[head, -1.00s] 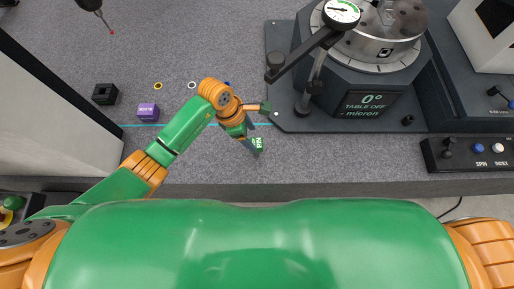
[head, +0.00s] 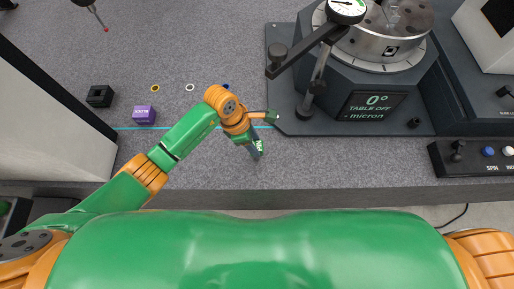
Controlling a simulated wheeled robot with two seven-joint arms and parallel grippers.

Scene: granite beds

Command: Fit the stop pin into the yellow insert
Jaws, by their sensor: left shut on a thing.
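The yellow insert (head: 155,88) is a small yellow ring lying on the grey granite bench, left of a white ring (head: 190,87) and a blue one (head: 226,86). My left gripper (head: 264,133) is over the bench near its front edge, to the right of the yellow insert and clearly apart from it. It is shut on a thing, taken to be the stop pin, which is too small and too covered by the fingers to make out. My right gripper is not in the head view.
A rotary table (head: 375,75) with a dial gauge (head: 346,10) stands right of my left gripper. A black block (head: 100,96) and a purple block (head: 144,115) lie at left. A hanging probe (head: 92,8) is at top left. A button panel (head: 480,156) is at right.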

